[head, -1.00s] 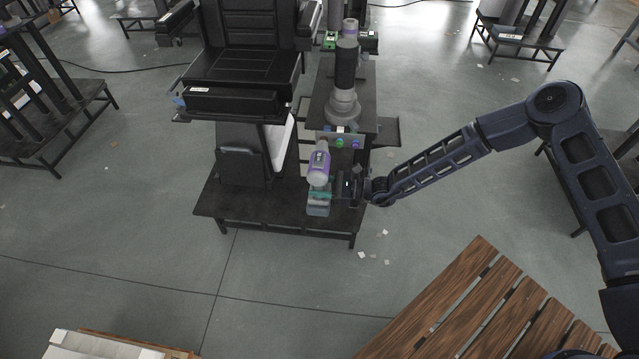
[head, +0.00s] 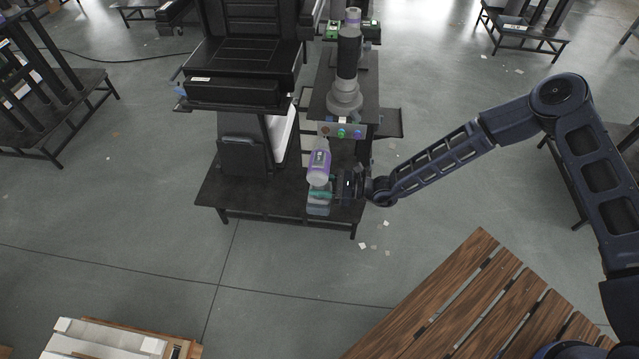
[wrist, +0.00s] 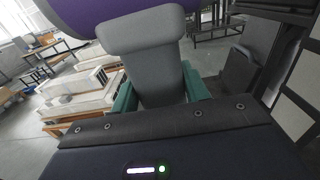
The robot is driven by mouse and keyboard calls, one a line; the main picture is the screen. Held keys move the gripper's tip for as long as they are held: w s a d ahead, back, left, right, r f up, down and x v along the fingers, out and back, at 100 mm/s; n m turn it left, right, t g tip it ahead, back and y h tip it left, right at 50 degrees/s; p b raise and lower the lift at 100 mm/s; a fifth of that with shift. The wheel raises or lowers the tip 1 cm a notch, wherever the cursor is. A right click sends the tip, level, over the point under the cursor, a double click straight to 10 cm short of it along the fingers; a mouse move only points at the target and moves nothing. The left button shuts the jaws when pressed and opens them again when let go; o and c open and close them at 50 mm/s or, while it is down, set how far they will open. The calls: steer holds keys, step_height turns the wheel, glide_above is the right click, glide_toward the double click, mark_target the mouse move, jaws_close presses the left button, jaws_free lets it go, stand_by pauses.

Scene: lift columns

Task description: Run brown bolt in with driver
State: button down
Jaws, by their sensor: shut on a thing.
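The driver (head: 318,168), with a purple-and-white head and a grey lower part, is held upright in front of the column stand. My gripper (head: 322,194) is shut on the driver's grip. In the wrist view the driver's grey grip (wrist: 155,70) sits between the green fingers, with its purple body (wrist: 75,15) at the top edge. The brown bolt (head: 325,131) is the leftmost of a row on the stand's front edge, beyond the driver and apart from it in the picture. A green bolt (head: 341,133) and a purple bolt (head: 358,134) are to its right.
The lift column (head: 347,70) rises behind the bolts, with a black seat (head: 245,60) to its left. The dark base plate (head: 240,195) lies below. A slatted wooden table (head: 450,310) is at lower right. Open floor lies in front.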

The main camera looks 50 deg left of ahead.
steer(key=shift+s, duration=0.1)
steer(key=shift+s+d, duration=1.35)
steer(key=shift+d, duration=0.05)
